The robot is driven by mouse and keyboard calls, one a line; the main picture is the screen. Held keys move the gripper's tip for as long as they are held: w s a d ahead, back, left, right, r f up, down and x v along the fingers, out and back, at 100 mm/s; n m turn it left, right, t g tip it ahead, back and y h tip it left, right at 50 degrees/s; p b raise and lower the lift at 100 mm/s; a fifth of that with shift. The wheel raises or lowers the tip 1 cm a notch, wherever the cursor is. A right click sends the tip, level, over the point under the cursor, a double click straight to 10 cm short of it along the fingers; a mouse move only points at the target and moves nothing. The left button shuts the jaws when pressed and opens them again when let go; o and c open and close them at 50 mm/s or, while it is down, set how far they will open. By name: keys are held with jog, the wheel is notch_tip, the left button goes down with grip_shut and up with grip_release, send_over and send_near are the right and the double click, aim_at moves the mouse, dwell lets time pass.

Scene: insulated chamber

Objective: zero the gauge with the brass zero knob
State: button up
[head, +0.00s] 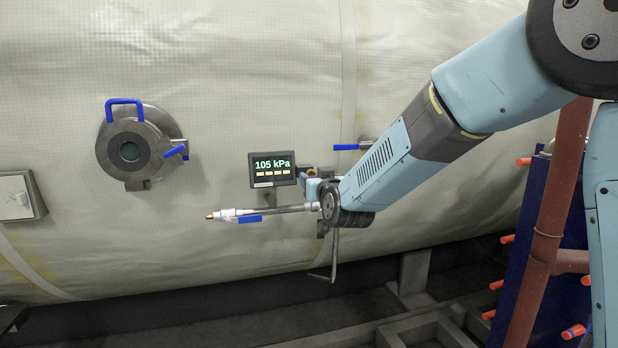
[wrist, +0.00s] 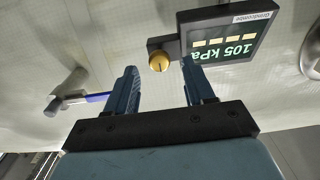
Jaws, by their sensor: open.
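The gauge (head: 272,162) is a dark display on the chamber wall reading 105 kPa; it appears upside down in the wrist view (wrist: 228,46). The brass zero knob (wrist: 159,62) is round with a dark line on its face. It sits on a dark block beside the display. In the head view a small brass spot (head: 311,172) shows there, partly hidden by my arm's end. My gripper (wrist: 161,74) is open, with nothing between its fingers. The knob shows between the fingertips in the picture, seemingly just beyond them, and no contact is visible.
A thin pipe (head: 283,210) with a brass-tipped, blue-handled valve (head: 240,216) runs below the gauge. A blue lever (head: 346,147) is at the upper right of the gauge. A round port (head: 130,152) with blue handles is at left. Blue panel (head: 515,240) and rust-red pipe (head: 548,225) stand right.

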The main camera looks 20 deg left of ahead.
aim_at(310, 173)
jog(key=shift+x, duration=1)
jog(key=shift+c, duration=0.4)
jog(key=c, duration=0.9)
jog(key=shift+s+a+r, duration=0.15)
jog(key=shift+a, duration=0.3)
grip_shut()
jog(key=shift+d, duration=0.3)
